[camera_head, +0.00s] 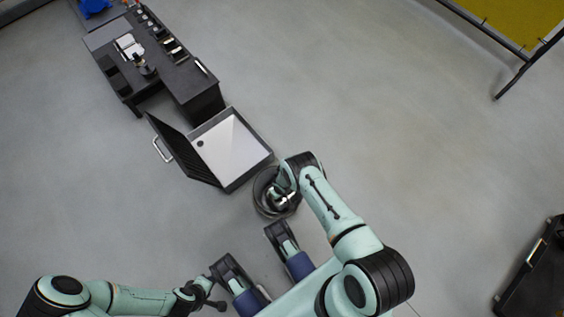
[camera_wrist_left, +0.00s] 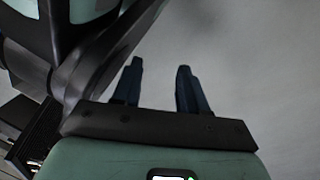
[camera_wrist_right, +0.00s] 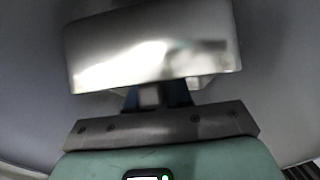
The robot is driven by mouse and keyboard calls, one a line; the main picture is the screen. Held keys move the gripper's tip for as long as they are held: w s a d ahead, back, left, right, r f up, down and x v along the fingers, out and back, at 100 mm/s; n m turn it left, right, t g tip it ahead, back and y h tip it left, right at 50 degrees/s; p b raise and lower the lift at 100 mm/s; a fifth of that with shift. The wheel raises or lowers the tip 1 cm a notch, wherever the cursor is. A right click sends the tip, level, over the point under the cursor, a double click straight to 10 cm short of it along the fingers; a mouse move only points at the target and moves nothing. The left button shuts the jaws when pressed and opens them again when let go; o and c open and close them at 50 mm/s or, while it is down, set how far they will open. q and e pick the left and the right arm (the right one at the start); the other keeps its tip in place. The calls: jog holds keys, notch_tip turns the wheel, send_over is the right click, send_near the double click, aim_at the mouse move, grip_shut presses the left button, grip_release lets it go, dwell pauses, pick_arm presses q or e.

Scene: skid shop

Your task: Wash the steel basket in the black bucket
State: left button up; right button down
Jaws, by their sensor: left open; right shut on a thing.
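The black bucket (camera_head: 258,193) stands on the floor in the middle of the head view, at the front corner of an open tray-like unit. My right gripper (camera_head: 281,192) reaches down over it. In the right wrist view the gripper (camera_wrist_right: 158,97) is shut on the shiny steel basket (camera_wrist_right: 150,50), which fills the upper picture. A curved grey surface surrounds it there. In the head view the basket is small and mostly hidden by my wrist, at or inside the bucket's mouth; its depth cannot be told. My left gripper (camera_wrist_left: 160,72) is open and empty, low at the left (camera_head: 210,294).
A dark open unit with a white inner panel (camera_head: 232,148) and a raised black lid (camera_head: 187,150) stands just left of the bucket. A black workbench (camera_head: 170,75) with small items is behind. A dark cart (camera_head: 535,275) is at far right. Open floor lies to the right.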

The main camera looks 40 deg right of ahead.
jog(key=shift+d+r+p, duration=0.15)
jog(key=shift+r+p, duration=0.9)
jog(key=shift+r, duration=0.55)
jog(key=shift+r+p, duration=0.5)
jog(key=shift+r, duration=0.35)
pick_arm(q)
jog(key=w+d+r+t, duration=0.1)
jog(key=w+r+t, duration=0.1)
jog(key=w+r, duration=0.4)
pick_arm(e)
jog(key=shift+r, duration=0.2)
jog(key=shift+w+r+p, duration=0.1)
jog(key=shift+r+p, duration=0.4)
jog(key=shift+r, duration=0.05)
jog(key=shift+r+p, duration=1.6)
jog(key=shift+r, duration=0.85)
pick_arm(q)
jog(key=s+d+r+m+g+h+p, duration=0.1)
jog(key=s+d+r+g+p, duration=0.2)
jog(key=s+r, duration=0.7)
jog(key=shift+s+d+g+h+p, duration=0.35)
jog(key=shift+s+d+p, duration=0.45)
jog(key=shift+d+p, duration=0.4)
pick_arm(e)
notch_tip(320, 180, up, 8)
pick_arm(q)
jog(key=shift+a, duration=0.1)
pick_arm(e)
jog(key=shift+f, duration=0.15)
